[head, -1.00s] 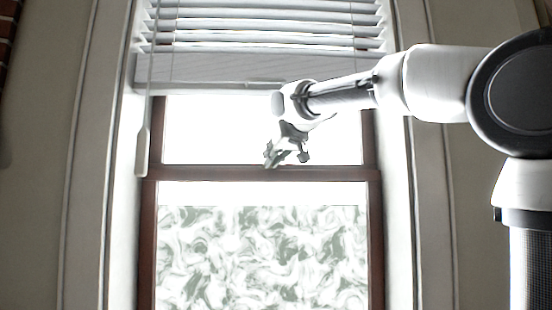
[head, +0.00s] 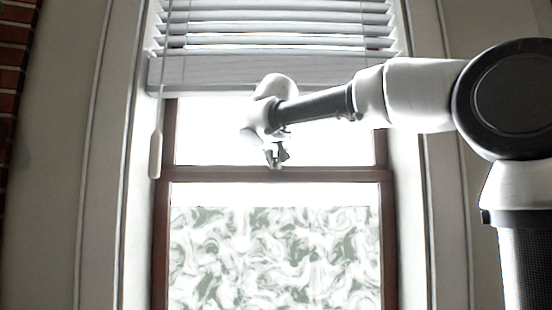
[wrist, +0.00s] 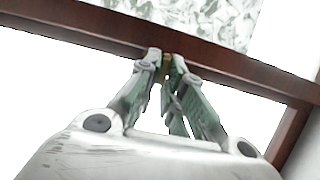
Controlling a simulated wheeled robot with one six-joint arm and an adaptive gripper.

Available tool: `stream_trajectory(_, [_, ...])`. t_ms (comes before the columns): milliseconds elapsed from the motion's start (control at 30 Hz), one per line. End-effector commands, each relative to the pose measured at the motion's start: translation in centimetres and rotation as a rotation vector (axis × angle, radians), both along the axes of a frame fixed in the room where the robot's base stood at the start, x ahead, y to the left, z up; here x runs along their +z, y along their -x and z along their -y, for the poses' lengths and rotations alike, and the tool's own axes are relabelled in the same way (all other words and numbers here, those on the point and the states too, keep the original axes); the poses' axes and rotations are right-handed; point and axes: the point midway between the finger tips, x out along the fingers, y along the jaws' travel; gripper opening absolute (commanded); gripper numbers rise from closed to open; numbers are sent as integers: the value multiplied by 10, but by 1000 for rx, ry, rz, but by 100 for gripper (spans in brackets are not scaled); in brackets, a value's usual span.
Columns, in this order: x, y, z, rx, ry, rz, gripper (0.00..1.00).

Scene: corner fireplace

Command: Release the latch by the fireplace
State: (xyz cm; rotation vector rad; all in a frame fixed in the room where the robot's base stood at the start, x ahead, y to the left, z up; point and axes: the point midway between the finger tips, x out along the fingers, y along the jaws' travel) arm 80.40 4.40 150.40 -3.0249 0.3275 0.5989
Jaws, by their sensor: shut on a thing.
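The window sash (head: 220,175) has a dark reddish-brown frame. It also shows in the wrist view (wrist: 90,22), running across the top. A small brass-coloured latch (wrist: 168,62) sits at this rail, mostly hidden between my fingertips. My gripper (wrist: 166,68) is shut on the latch, with its greenish-grey fingers against the rail. In the head view my gripper (head: 276,160) is just above the rail, near its middle, and the latch cannot be made out there.
White blinds (head: 270,40) hang over the upper window, with a pale wand (head: 156,150) at the left. Below the rail is swirl-patterned glass (head: 275,255). A brick edge (head: 12,80) shows at the far left. White trim borders both sides of the window.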

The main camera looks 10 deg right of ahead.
Motion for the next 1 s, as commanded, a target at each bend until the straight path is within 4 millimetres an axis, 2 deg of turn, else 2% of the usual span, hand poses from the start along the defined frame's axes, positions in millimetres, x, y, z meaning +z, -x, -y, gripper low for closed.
stream_trajectory(267, [-3,-1,-1,1,-3,-6,0])
stream_trajectory(300, [-3,-1,-1,1,-3,-6,13])
stream_trajectory(400, [-3,-1,-1,1,-2,-5,31])
stream_trajectory(767, [0,3,-1,1,-2,-2,31])
stream_trajectory(867, [5,13,-4,3,-4,0,31])
stream_trajectory(1000, [17,40,-10,6,-4,0,31])
